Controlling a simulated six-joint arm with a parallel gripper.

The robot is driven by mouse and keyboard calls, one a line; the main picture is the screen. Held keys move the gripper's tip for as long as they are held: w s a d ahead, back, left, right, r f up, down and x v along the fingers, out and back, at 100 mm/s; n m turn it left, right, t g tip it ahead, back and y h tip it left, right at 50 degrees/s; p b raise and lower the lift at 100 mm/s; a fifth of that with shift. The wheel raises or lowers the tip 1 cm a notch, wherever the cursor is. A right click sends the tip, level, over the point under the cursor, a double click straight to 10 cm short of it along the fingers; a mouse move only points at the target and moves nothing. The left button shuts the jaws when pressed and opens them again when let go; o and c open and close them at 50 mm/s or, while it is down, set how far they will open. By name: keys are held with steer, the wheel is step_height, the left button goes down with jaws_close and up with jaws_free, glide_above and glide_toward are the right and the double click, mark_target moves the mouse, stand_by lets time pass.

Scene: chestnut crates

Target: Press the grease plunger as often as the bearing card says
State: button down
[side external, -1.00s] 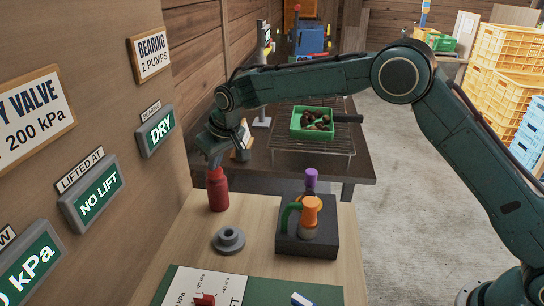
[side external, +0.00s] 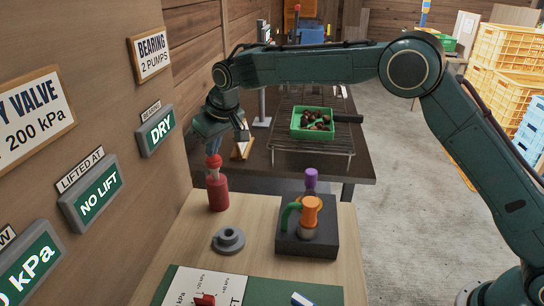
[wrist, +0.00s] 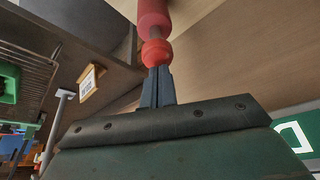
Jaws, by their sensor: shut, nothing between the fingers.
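The red grease bottle (side external: 217,194) stands upright on the light wooden bench in the side view. Its red plunger knob (side external: 214,161) sits raised on a pale stem. My gripper (side external: 213,150) points down with shut, empty fingers right above the knob. In the wrist view the fingertips (wrist: 157,71) meet or nearly meet the knob (wrist: 156,52); I cannot tell if they touch. The bearing card (side external: 150,54) on the wall reads "BEARING 2 PUMPS". The bearing display (side external: 156,133) below it reads "DRY".
A grey flanged ring (side external: 229,240) lies in front of the bottle. A dark block (side external: 306,247) with orange, green and purple parts stands to the right. The wooden wall is close on the left. A green crate of chestnuts (side external: 298,131) sits on a rack behind.

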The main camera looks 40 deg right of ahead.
steer(key=shift+r, duration=1.5)
steer(key=shift+r, duration=0.1)
steer(key=shift+s+d+r, duration=0.1)
steer(key=shift+r, duration=0.05)
steer(key=s+d+r+m, duration=0.1)
steer(key=s+d+r, duration=0.55)
steer(key=s, duration=0.35)
steer(key=s+d+r, duration=0.6)
steer(key=s+d, duration=0.2)
steer(key=s, duration=0.1)
steer(key=s+d+f, duration=0.2)
steer(key=s, duration=0.6)
steer(key=s+d+f+m, duration=0.1)
steer(key=s+d+f, duration=0.1)
steer(key=s, duration=0.7)
steer(key=s+d+f+m+t+h, duration=0.1)
steer(key=s+d+f, duration=0.1)
steer(key=s, duration=0.6)
steer(key=shift+s+d+f, duration=0.25)
steer(key=shift+d+f, duration=0.15)
steer(key=shift+d, duration=0.15)
